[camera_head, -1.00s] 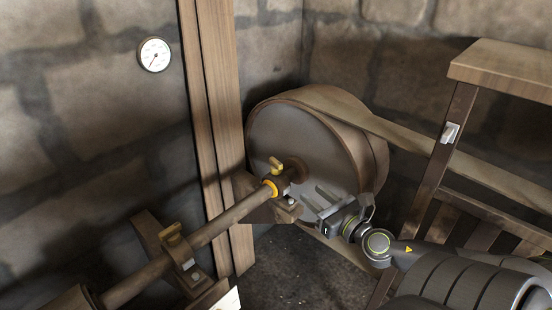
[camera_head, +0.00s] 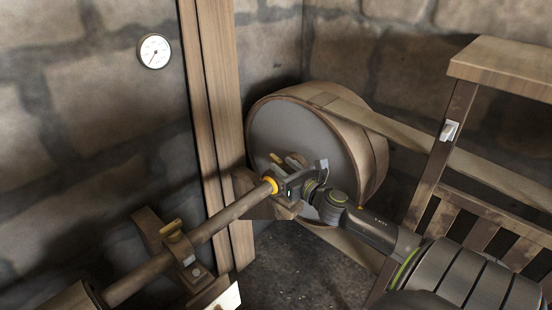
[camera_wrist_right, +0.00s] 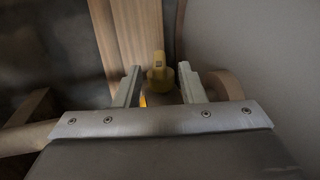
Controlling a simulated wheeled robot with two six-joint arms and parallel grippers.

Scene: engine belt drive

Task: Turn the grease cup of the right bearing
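The brass grease cup (camera_head: 277,159) stands on the right bearing (camera_head: 281,205), at the end of the shaft (camera_head: 225,220) by the big pulley. It also shows in the right wrist view (camera_wrist_right: 158,72) as a yellow knob with a narrow upright tab. My right gripper (camera_head: 285,163) is at this bearing, close to the cup. In the right wrist view my right gripper (camera_wrist_right: 159,70) is open, one finger on each side of the cup, with a visible gap on both sides. The gripper partly hides the bearing in the head view. My left gripper is not in view.
The large pulley (camera_head: 290,135) with its belt (camera_head: 430,150) is right behind my right gripper. A wooden post (camera_head: 215,120) stands left of it. Another bearing with a brass cup (camera_head: 171,227) sits lower left. A wooden frame with a switch (camera_head: 449,131) stands right.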

